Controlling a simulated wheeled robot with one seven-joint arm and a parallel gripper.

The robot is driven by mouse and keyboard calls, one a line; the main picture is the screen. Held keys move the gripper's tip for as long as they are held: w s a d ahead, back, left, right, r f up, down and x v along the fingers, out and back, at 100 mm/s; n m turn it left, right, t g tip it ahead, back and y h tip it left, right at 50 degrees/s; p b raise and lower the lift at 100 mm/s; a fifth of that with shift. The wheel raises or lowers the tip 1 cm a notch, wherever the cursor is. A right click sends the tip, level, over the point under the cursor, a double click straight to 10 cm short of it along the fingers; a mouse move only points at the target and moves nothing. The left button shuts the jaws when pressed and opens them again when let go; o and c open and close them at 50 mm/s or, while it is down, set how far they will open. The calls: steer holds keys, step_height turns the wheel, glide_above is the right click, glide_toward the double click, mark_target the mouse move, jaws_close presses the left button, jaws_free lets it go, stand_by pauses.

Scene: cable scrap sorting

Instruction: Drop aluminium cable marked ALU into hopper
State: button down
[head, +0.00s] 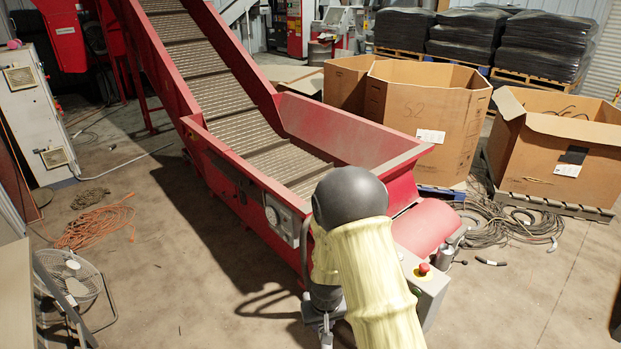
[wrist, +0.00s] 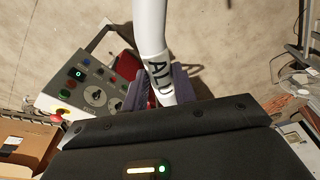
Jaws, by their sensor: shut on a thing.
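In the wrist view a white cable (wrist: 151,35) with black ALU lettering is held in my gripper (wrist: 160,88). The jaws are shut on it near the lettering, and the cable runs up out of the picture. Dark wrist housing hides the lower part of the grip. The red hopper (head: 350,135) stands in the middle of the head view, at the low end of the ribbed conveyor belt (head: 235,125). My arm stands in front of the hopper's near right corner.
A control box with a red stop button (head: 423,268) stands by the hopper; its panel also shows in the wrist view (wrist: 95,85). Cardboard boxes (head: 425,110) and loose cables (head: 500,222) are at right. A fan (head: 70,272) and orange cord (head: 95,227) lie left. Floor between is clear.

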steer(key=d+f+m, duration=0.1)
steer(key=d+f, duration=0.2)
steer(key=d, duration=0.4)
steer(key=d+f+m, duration=0.1)
steer(key=d+f, duration=0.2)
steer(key=d, duration=0.5)
steer(key=shift+w+d, duration=0.15)
steer(key=shift+w, duration=0.05)
steer(key=shift+w, duration=0.15)
